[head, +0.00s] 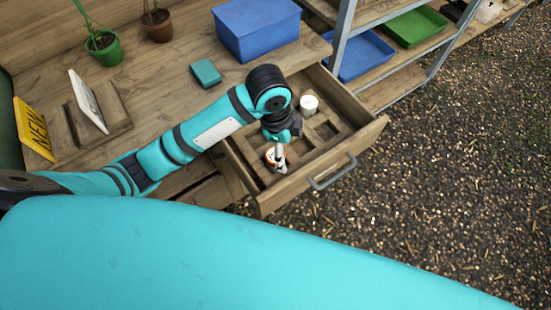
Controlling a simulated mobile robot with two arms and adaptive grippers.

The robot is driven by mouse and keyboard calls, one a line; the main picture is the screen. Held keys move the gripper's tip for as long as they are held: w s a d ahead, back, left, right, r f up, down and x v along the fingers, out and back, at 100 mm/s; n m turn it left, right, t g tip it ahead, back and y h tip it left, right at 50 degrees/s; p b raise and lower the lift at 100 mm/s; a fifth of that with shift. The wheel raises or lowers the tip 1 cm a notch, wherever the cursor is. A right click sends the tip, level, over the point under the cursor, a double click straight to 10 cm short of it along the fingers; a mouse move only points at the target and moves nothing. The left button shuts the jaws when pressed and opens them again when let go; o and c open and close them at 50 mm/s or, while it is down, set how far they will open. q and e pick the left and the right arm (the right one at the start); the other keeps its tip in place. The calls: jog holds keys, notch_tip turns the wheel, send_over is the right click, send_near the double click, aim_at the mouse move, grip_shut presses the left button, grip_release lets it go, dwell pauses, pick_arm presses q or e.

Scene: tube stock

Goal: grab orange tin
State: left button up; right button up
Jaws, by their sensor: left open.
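The orange tin (270,155) sits in the open drawer (331,154), near its front left part. Only parts of its orange side and pale top show. My left gripper (279,160) points down into the drawer, right at the tin, and is open. The fingers overlap the tin in the head view; I cannot tell whether they touch it. My right gripper is not in view.
A white tin (309,105) stands at the back of the drawer, which has wooden dividers. A blue bin (257,30), a teal box (206,73) and potted plants (106,48) stand on the bench. Shelves with trays stand at right; gravel ground is clear.

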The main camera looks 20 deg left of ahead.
pick_arm(q)
jog(key=w+a+r+m+y, duration=0.2)
jog(key=w+a+r+m, duration=0.1)
jog(key=w+a, duration=0.1)
jog(key=shift+g, duration=0.4)
notch_tip(320, 180, down, 12)
jog(key=shift+r+p, duration=0.1)
jog(key=shift+p, duration=0.6)
notch_tip(320, 180, down, 4)
jog(key=shift+a+f+p, duration=0.1)
jog(key=shift+f+p, duration=0.05)
jog(key=shift+p, duration=0.35)
jog(key=shift+f, duration=0.5)
jog(key=c, duration=1.4)
